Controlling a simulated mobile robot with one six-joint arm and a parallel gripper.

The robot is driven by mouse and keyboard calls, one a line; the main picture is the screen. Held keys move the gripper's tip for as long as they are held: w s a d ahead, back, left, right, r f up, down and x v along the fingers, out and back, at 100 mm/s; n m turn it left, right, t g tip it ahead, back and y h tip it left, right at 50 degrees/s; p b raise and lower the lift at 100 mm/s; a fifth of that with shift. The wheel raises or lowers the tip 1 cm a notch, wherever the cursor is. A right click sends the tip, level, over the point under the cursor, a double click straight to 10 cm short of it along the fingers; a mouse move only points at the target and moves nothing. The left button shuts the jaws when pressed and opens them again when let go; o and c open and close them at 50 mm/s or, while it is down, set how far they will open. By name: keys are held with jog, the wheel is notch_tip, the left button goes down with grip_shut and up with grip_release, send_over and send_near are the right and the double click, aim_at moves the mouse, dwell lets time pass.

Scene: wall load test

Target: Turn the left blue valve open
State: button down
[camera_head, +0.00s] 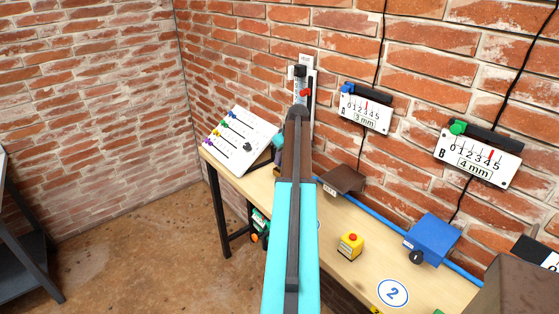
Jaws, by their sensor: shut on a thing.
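A blue pipe (350,210) runs along the back of the wooden bench. I cannot make out a left blue valve; my cyan and dark arm covers the middle of the bench. A blue box (432,239) with a round black knob (416,257) on its front sits on the pipe's line at the right. My arm rises from the bottom centre to a dark joint before the wall. A small teal part shows just left of it, likely mine. My gripper cannot be made out; it appears hidden behind the arm.
A white slider panel (241,141) stands on the bench's left end. A yellow box with a red button (350,246) stands right of my arm. Gauges A (364,109) and B (480,153) hang on the brick wall. The floor at left is clear beside a dark table (20,235).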

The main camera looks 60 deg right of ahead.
jog(key=shift+w+r, duration=0.15)
jog(key=shift+w, duration=0.1)
jog(key=c, duration=1.8)
grip_release()
jog(key=shift+s, duration=0.1)
jog(key=b+v, duration=0.3)
jog(key=v, duration=1)
jog(key=shift+s+r, duration=0.2)
jog(key=shift+r, duration=0.1)
jog(key=shift+w+a, duration=0.1)
